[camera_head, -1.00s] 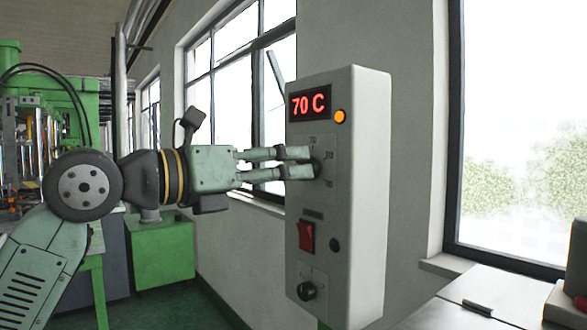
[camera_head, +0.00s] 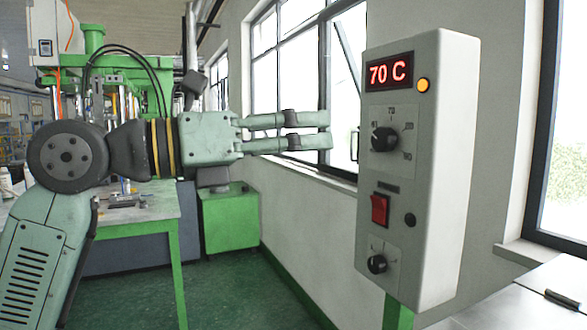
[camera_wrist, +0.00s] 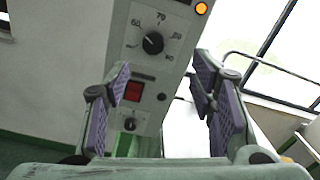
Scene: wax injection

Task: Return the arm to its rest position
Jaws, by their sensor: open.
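My gripper (camera_head: 328,131) is open and empty, held level to the left of the control box and apart from it. Its two fingers also show in the wrist view (camera_wrist: 163,85), spread wide with purple pads. The grey control box (camera_head: 455,170) has a red display (camera_head: 389,73) reading 70 C and a lit orange lamp (camera_head: 423,85). Its upper black dial (camera_head: 384,139) stands clear of the fingers; the dial also shows in the wrist view (camera_wrist: 153,43). Below it are a red switch (camera_head: 380,210) and a lower black knob (camera_head: 377,264).
A green machine (camera_head: 95,60) stands at the back left, behind a bench (camera_head: 150,208). A green cabinet (camera_head: 229,218) stands by the wall under the windows. A pale table (camera_head: 560,290) is at the lower right. The green floor in the middle is clear.

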